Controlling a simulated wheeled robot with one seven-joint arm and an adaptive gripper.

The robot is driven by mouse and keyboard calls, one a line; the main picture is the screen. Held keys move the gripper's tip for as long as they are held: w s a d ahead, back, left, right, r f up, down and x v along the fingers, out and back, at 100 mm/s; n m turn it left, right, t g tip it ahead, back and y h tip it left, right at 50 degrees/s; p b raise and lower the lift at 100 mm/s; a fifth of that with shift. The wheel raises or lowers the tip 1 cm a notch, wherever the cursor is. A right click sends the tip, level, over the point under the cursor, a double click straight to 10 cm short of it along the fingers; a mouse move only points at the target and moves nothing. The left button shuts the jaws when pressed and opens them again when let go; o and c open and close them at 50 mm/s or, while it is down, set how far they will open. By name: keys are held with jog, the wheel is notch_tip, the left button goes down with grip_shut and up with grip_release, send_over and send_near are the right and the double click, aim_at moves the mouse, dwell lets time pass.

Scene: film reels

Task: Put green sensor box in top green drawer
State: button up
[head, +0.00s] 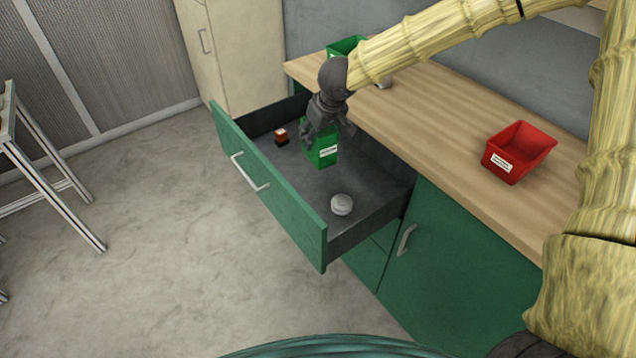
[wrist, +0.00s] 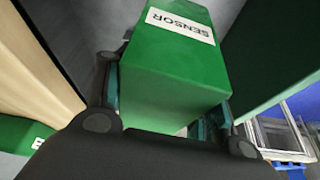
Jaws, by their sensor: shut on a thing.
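The green sensor box (head: 321,153) has a white label and is upright in my gripper. It also fills the middle of the wrist view (wrist: 175,75), where the label reads "SENSOR". My gripper (head: 328,128) points down with its fingers on both sides of the box, shut on it. The top green drawer (head: 293,215) is pulled out, and the box is within its outline. I cannot tell whether the box touches the drawer floor. The upper part of the box is partly hidden by my gripper.
In the drawer lie a small orange and dark item (head: 281,137) at the far end and a whitish round item (head: 342,204) at the near end. A red bin (head: 518,152) and a green bin (head: 345,47) stand on the wooden worktop (head: 440,125). Drawer floor between these items is clear.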

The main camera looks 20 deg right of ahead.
aim_at(331, 148)
jog(key=shift+n+y, duration=0.3)
jog(key=shift+n, duration=0.5)
jog(key=f, duration=0.1)
jog(key=w+f+b, duration=0.1)
jog(key=d+f+b, duration=0.1)
jog(key=f, duration=0.1)
jog(key=shift+w+f, duration=0.1)
jog(key=shift+w, duration=0.15)
notch_tip(331, 148, down, 10)
jog(key=shift+d+b, duration=0.1)
jog(key=shift+b, duration=1.15)
jog(key=o, duration=1.2)
jog(key=shift+c, duration=0.2)
jog(key=p+v, duration=0.2)
jog(key=v, duration=1)
